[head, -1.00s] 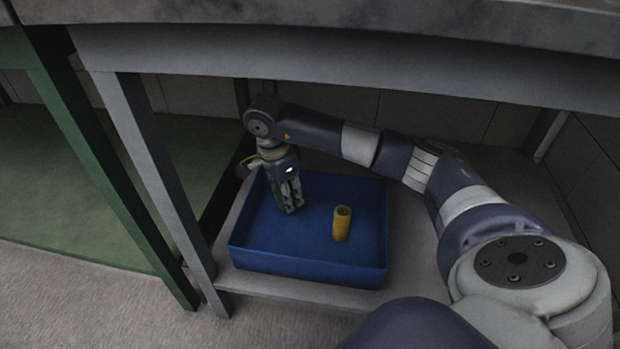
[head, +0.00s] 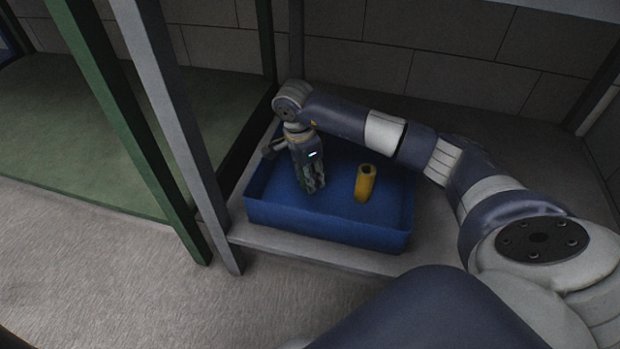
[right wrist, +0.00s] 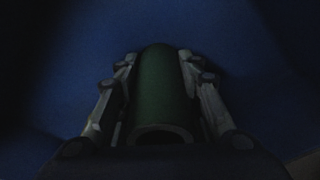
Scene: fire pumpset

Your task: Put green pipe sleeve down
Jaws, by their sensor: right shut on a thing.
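The green pipe sleeve (right wrist: 161,88) sits between the two fingers of my right gripper (right wrist: 162,100) in the right wrist view, with its open end toward the camera. Blue fills the view behind it. In the head view my right gripper (head: 314,187) points down inside the blue bin (head: 320,226), left of a yellow sleeve, and is shut on the green sleeve, which is hard to make out there. I cannot tell whether the sleeve touches the bin floor. My left gripper is not in view.
The yellow sleeve (head: 365,183) stands in the bin, right of my gripper. The bin rests on a grey shelf (head: 300,250). A grey post (head: 172,125) and a green post (head: 125,120) stand to the left. A tiled wall (head: 460,55) is behind.

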